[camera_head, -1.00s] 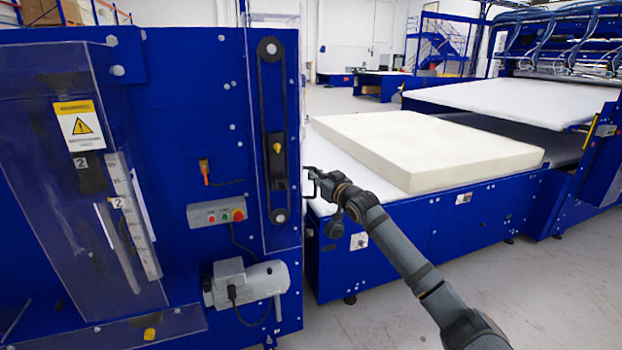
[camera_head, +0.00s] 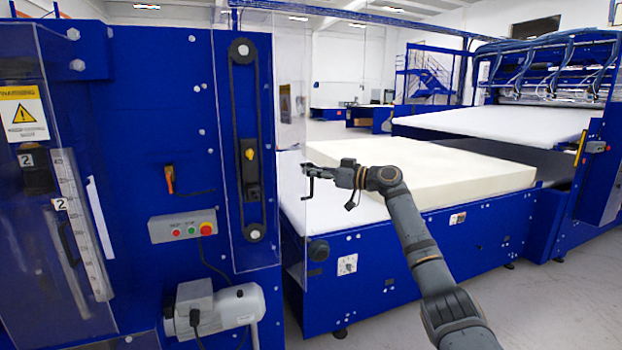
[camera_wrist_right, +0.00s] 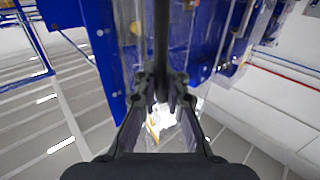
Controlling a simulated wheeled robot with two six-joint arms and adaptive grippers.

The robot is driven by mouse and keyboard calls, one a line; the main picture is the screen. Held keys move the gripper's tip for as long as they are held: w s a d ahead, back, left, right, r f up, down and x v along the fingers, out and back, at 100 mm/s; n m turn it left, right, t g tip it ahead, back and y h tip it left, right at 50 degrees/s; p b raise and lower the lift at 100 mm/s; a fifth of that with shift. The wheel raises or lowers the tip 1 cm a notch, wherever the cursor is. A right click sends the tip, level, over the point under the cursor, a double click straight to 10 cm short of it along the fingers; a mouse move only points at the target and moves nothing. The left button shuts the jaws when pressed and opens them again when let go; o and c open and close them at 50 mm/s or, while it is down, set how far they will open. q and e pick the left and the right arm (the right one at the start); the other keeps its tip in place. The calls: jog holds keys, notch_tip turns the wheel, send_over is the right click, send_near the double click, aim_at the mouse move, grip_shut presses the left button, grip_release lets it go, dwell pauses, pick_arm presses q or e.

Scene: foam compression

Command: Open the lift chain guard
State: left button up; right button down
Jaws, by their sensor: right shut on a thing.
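The lift chain guard (camera_head: 291,120) is a clear panel on the blue machine, in front of a black chain loop (camera_head: 235,150) running between two sprockets. Its right part stands out past the machine's blue edge, so it looks partly swung out. My right gripper (camera_head: 310,172) is at the guard's right edge, shut on a dark handle. The handle shows as a black upright bar (camera_wrist_right: 160,45) between the fingers (camera_wrist_right: 162,92) in the right wrist view. My left gripper is not in view.
A control box with buttons (camera_head: 182,226) and a grey motor (camera_head: 225,305) sit left of and below the guard. A cream foam block (camera_head: 450,172) lies on the white conveyor (camera_head: 292,205) behind my right arm. Grey floor is free at lower right.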

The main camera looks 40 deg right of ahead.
jog(key=shift+d+f, duration=0.15)
jog(key=shift+f, duration=0.05)
dwell(0.3)
jog(key=c, duration=1.4)
grip_release()
jog(key=shift+d+r, duration=0.1)
jog(key=shift+r, duration=0.05)
jog(key=shift+c, duration=0.2)
jog(key=shift+s, duration=0.1)
jog(key=v, duration=1.1)
jog(key=shift+s+d, duration=0.25)
jog(key=shift+s, duration=0.05)
jog(key=shift+d, duration=0.1)
